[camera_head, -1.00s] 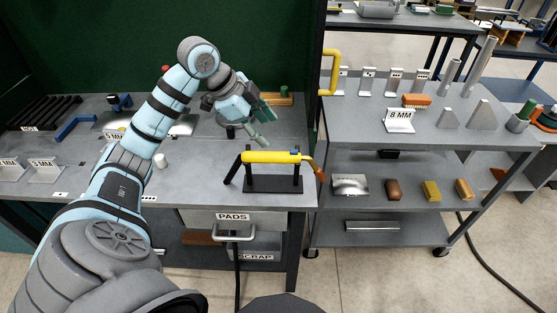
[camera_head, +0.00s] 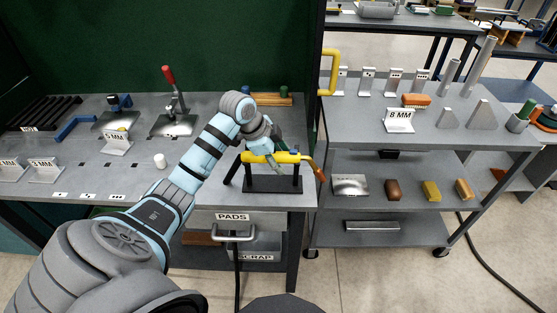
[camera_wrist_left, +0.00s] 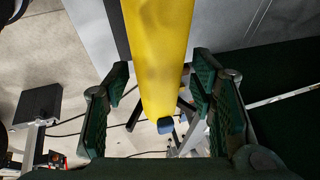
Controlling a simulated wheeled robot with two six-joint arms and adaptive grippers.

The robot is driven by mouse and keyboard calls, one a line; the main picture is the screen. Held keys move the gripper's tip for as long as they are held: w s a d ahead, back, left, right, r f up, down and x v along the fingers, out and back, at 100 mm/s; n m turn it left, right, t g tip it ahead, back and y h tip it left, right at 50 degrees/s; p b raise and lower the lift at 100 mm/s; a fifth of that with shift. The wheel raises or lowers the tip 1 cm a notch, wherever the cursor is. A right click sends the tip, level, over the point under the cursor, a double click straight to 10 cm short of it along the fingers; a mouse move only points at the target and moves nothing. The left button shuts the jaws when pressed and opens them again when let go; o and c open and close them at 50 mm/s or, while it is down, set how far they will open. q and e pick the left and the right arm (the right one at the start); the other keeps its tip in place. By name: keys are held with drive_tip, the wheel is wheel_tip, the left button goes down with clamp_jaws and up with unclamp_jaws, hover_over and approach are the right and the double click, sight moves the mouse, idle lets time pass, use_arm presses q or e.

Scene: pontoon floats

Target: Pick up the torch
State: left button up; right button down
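The yellow torch (camera_head: 289,157) lies across a black stand (camera_head: 272,184) at the front right of the grey workbench, its brownish nozzle end pointing right. My left gripper (camera_head: 274,164) is at the torch's yellow body, which its arm and fingers partly cover in the head view. In the left wrist view the yellow body (camera_wrist_left: 158,45) runs between the two green finger pads of the open left gripper (camera_wrist_left: 158,105), with gaps visible on both sides. A small blue part (camera_wrist_left: 165,125) shows at the near end of the body. My right gripper is in no view.
A wooden block rack (camera_head: 262,98) is behind the torch. A yellow rail (camera_head: 331,72) and a shelf cart (camera_head: 450,150) are to the right.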

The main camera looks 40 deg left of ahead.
use_arm(q)
clamp_jaws()
drive_tip(key=shift+r, duration=0.1)
drive_tip(key=shift+r, duration=0.15)
wheel_tip(320, 180, up, 19)
drive_tip(key=p, duration=0.5)
drive_tip(key=shift+p, duration=0.4)
